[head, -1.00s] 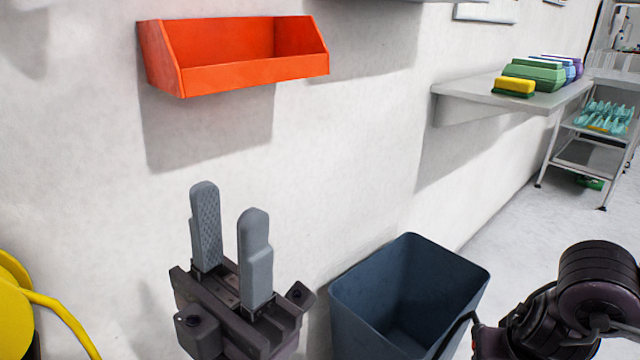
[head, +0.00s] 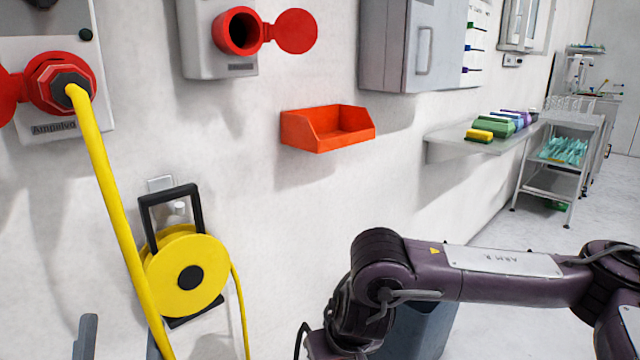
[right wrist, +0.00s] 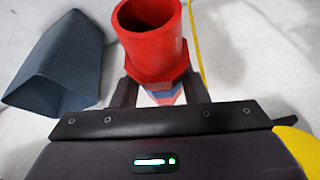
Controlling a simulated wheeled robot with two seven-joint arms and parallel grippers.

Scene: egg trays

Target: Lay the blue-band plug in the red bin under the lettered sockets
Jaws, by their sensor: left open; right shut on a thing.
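A red plug (right wrist: 150,45) with an open round end fills the upper middle of the right wrist view. A bluish band shows on its lower part, between the fingers. My right gripper (right wrist: 160,93) is shut on this plug; in the head view its jaws are out of frame. The red bin (head: 330,138) is on the wall, open at the top and empty as far as I see. One lettered socket (head: 40,130) holds a yellow-cabled plug. The other socket (head: 238,32) is empty, its red lid open.
A yellow cable reel (head: 205,265) hangs on the wall below the sockets. A dark blue waste bin (head: 425,330) stands on the floor behind my right arm. A shelf (head: 470,142) with coloured boxes and a wheeled cart (head: 545,185) are farther right. A grey cabinet (head: 395,40) is up the wall.

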